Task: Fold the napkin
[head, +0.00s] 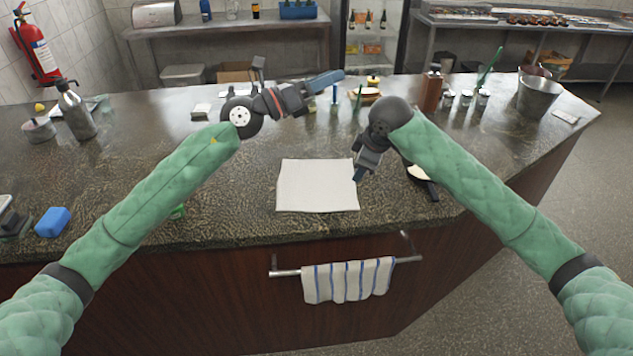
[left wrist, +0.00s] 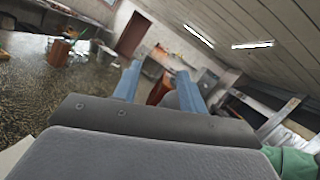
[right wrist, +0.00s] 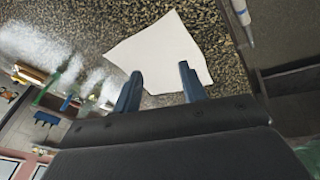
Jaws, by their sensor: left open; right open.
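The white napkin (head: 317,186) lies flat and spread out on the dark speckled counter, near its front edge. It also shows in the right wrist view (right wrist: 165,52), beyond my right fingers. My left gripper (head: 332,82) is open and empty, held above the counter behind the napkin and pointing right. In the left wrist view its blue fingers (left wrist: 160,85) stand apart with nothing between them. My right gripper (head: 358,174) is open, pointing down just above the napkin's right edge. Its blue fingers (right wrist: 158,88) are apart in the right wrist view, and I see no cloth between them.
A striped towel (head: 348,281) hangs on a rail at the counter front. A dark pan-like item (head: 424,182) lies right of the napkin. A blue sponge (head: 53,222) and a metal bottle (head: 76,112) are at the left. The counter left of the napkin is mostly clear.

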